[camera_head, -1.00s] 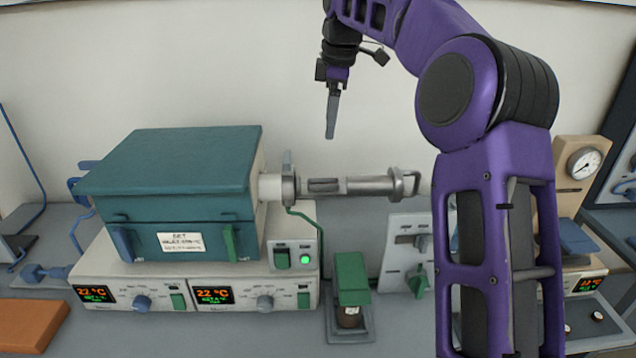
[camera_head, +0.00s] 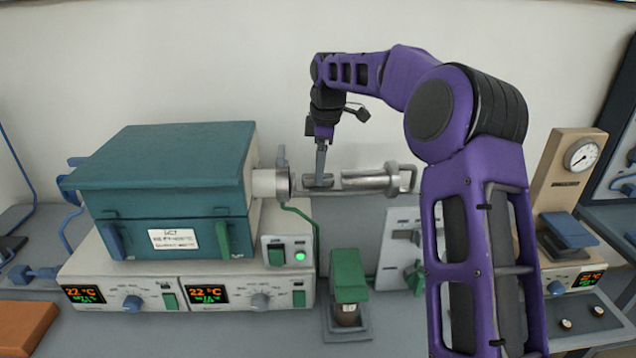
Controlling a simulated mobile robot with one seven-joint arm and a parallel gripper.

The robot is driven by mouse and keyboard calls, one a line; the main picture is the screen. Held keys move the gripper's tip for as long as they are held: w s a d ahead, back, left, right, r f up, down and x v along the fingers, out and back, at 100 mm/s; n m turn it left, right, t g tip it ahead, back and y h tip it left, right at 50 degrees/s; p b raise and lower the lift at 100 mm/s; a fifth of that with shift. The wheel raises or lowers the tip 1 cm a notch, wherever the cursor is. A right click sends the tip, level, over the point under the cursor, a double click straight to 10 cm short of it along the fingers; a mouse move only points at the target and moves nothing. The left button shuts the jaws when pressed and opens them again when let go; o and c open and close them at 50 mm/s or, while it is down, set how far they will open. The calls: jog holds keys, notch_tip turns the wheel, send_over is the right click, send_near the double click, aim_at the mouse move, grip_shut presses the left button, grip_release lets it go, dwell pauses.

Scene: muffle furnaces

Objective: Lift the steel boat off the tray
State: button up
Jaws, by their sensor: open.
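The steel boat (camera_head: 317,182) is a small grey metal piece lying on the narrow metal tray (camera_head: 352,188). The tray sticks out to the right from the tube end of the teal furnace (camera_head: 170,190). My gripper (camera_head: 320,176) points down from above, its fingertips at the boat. It is open, but the fingers overlap in this view. I cannot tell whether they stand around the boat or touch it. Part of the boat is hidden behind the fingers.
A ring flange (camera_head: 283,172) stands just left of the boat. A green-topped device (camera_head: 347,280) and a grey switch panel (camera_head: 403,245) stand below. The wall behind is bare.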

jog(key=f, duration=0.2)
jog(key=shift+w+a+f, duration=0.1)
jog(key=shift+w+f, duration=0.15)
jog(key=shift+f, duration=0.05)
grip_shut()
